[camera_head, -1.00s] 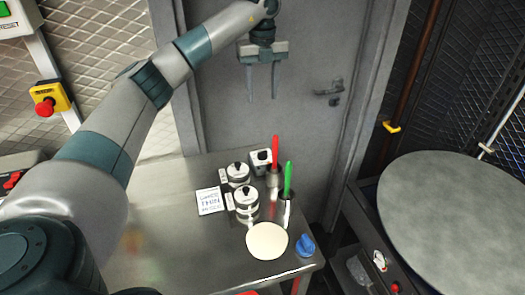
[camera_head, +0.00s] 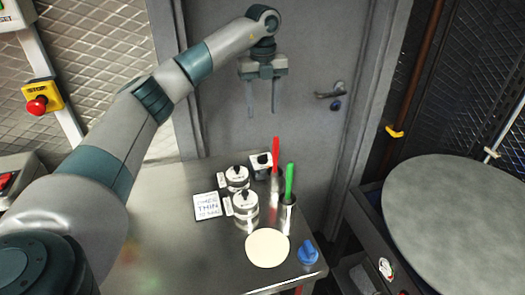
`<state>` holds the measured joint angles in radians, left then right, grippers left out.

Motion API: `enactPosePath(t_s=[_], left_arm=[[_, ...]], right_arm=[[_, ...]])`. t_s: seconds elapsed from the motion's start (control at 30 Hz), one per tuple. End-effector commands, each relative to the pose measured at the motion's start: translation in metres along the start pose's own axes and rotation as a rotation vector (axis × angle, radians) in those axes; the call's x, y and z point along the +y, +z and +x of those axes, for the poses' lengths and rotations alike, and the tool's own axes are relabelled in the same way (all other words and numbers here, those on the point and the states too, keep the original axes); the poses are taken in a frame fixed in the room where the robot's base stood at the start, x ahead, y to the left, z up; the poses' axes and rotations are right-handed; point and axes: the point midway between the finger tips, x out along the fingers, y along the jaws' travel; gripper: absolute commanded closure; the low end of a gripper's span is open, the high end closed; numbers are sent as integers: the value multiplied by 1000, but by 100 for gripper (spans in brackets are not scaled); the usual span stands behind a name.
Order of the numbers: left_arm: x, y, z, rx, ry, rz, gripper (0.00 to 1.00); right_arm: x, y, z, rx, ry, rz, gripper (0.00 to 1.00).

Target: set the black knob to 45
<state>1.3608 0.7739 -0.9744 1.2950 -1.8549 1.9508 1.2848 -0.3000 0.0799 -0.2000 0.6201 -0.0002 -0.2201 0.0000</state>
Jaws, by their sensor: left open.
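Small black knobs show on a small white box (camera_head: 261,172) and on two round white-and-steel pots, one behind (camera_head: 237,184) and one in front (camera_head: 245,213), all on the steel table (camera_head: 165,235). I cannot tell which knob is the task's, and no scale marks or 45 are readable. My left gripper (camera_head: 262,112) is open and empty, its fingers pointing down. In the picture it is above the box, against the grey door, apart from everything. My right gripper is not in view.
A red stick (camera_head: 275,155) and a green stick (camera_head: 290,180) stand in metal cups close by. A lettered card (camera_head: 207,206), pale disc (camera_head: 267,249) and blue knob (camera_head: 308,254) are on the table. A large round grey top (camera_head: 460,215) is at right.

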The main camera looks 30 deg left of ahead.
Motion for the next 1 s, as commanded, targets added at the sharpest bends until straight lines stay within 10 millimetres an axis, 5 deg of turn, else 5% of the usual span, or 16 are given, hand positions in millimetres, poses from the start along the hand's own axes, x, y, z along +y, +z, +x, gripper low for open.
enactPosePath(t_s=[0.27, 1.0], left_arm=[[1, 0, 31, 2, 4, 0, 53], [1, -1, 154, 2, 2, -1, 53]], right_arm=[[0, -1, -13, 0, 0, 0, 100], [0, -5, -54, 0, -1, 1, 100]])
